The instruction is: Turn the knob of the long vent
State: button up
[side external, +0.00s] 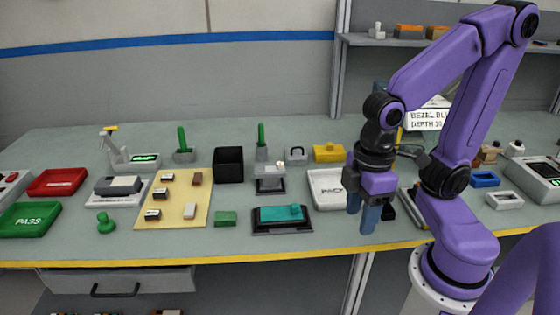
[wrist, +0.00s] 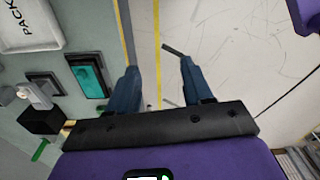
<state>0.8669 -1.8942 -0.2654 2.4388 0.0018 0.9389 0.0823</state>
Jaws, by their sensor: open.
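No part is plainly marked as the long vent. A likely match is the long dark frame (side external: 262,226) with a teal piece (side external: 285,213) on it, lying flat near the table's front edge; a small raised bit on the teal piece may be its knob, but I cannot tell. The teal piece also shows in the wrist view (wrist: 90,80), left of my fingers. My gripper (side external: 362,222) points down with its fingers open, near the front edge and right of the dark frame. In the wrist view my gripper (wrist: 158,75) has only floor between its fingers.
A white PACK tray (side external: 325,193) stands behind and left of my gripper. A green block (side external: 225,218), a tan board (side external: 180,212) with small parts, and a black bin (side external: 229,163) lie left of the frame. The yellow front edge (side external: 235,258) is close.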

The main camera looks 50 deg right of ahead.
jog(key=w+a+r+m, duration=0.1)
jog(key=w+r+m, duration=0.2)
jog(key=w+m, duration=0.65)
notch_tip(320, 180, up, 3)
jog(key=m, duration=1.9)
send_over(280, 163)
notch_tip(280, 163, down, 16)
jog(key=shift+f, duration=0.1)
grip_shut()
